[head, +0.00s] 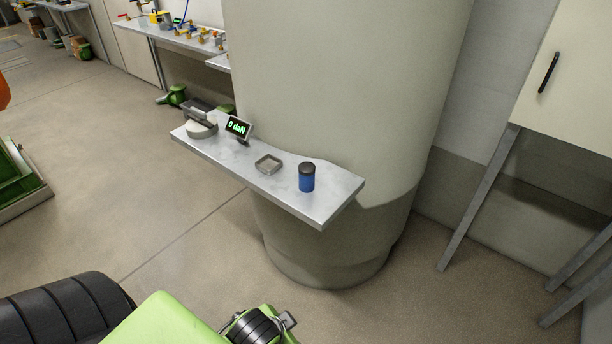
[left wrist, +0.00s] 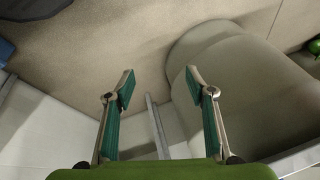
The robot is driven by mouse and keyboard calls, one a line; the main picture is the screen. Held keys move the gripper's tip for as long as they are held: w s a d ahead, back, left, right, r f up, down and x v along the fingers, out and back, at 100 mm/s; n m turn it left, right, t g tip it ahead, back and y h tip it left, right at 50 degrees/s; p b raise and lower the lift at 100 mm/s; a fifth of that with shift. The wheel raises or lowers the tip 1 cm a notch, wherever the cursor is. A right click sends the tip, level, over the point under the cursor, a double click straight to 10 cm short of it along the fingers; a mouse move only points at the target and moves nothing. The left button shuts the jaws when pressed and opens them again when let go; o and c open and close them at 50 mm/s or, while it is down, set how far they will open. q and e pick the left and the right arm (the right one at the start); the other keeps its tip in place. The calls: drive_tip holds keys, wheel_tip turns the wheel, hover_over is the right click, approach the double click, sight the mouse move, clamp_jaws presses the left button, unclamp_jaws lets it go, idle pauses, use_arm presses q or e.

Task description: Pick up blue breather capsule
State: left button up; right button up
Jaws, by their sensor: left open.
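The blue breather capsule (head: 307,178), a small blue cylinder with a dark top, stands upright near the right end of a narrow grey shelf (head: 222,151) on a large round column. My left arm shows at the bottom of the head view, below and in front of the shelf; its fingers are not visible there. In the left wrist view my left gripper (left wrist: 160,85) is open and empty, its two green-padded fingers wide apart. The capsule is not visible in that view. My right gripper is in neither view.
On the shelf, a small square grey tray (head: 268,164) lies left of the capsule, then a display (head: 239,127) with green digits and a round device (head: 201,127). The column (head: 345,80) rises behind the shelf. A wall cabinet (head: 570,90) is at right. Floor before the shelf is clear.

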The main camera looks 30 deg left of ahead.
use_arm(q)
drive_tip(key=w+a+r+m+t+y, duration=0.4)
drive_tip(key=w+a+r+m, duration=0.3)
drive_tip(key=a+r, duration=0.2)
drive_tip(key=m+t+h, duration=0.1)
drive_tip(key=m+t, duration=0.8)
drive_tip(key=m, duration=1.3)
approach(304, 178)
drive_tip(key=p+x, duration=0.1)
drive_tip(key=x, duration=0.6)
drive_tip(key=shift+d+p, duration=0.2)
drive_tip(key=shift+p, duration=0.2)
drive_tip(key=shift+a+p+x, duration=0.2)
drive_tip(key=shift+p+x, duration=0.15)
drive_tip(key=shift+x, duration=2.65)
drive_tip(key=shift+s, duration=0.1)
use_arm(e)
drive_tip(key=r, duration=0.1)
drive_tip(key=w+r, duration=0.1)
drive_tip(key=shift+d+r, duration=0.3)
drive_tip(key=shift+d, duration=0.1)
use_arm(q)
drive_tip(key=shift+c, duration=0.4)
drive_tip(key=c, duration=1.2)
